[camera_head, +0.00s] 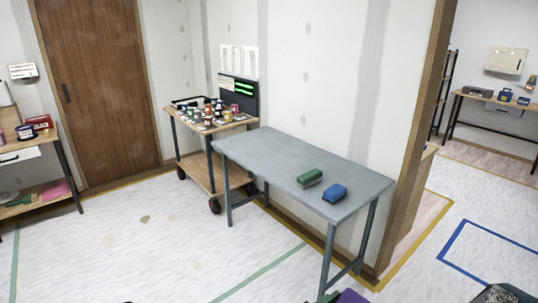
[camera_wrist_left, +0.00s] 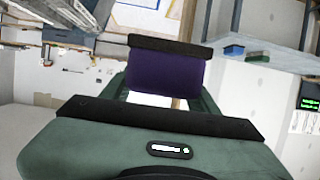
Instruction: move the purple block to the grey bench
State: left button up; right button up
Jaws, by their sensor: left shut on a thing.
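The purple block (camera_wrist_left: 165,73) is between the black finger pads of my left gripper (camera_wrist_left: 162,85) in the left wrist view. The gripper is shut on it. In the head view only a purple part of the block (camera_head: 350,297) shows at the bottom edge, with a bit of my green left gripper (camera_head: 328,297) beside it. The grey bench (camera_head: 270,157) stands against the wall, beyond the block and apart from it. My right gripper cannot be made out in the head view.
A green block (camera_head: 310,177) and a blue block (camera_head: 335,192) sit on the bench's right half; its left half is bare. A wooden cart (camera_head: 205,168) with several jars stands at its left end. A brown post (camera_head: 415,140) rises by its right end. Open floor lies in front.

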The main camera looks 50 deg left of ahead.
aim_at(298, 163)
jog(key=j, duration=0.4)
jog(key=i+j+u, duration=0.1)
jog(key=j, duration=0.35)
jog(key=i+j, duration=0.15)
jog(key=j, duration=0.25)
jog(key=i+j+u, duration=0.1)
jog(key=j, duration=0.35)
jog(key=i+j, duration=0.1)
jog(key=j, duration=0.3)
jog(key=i+j+u, duration=0.1)
jog(key=j, duration=0.3)
jog(key=i+j+u, duration=0.1)
jog(key=i+u, duration=0.15)
jog(key=i, duration=1.65)
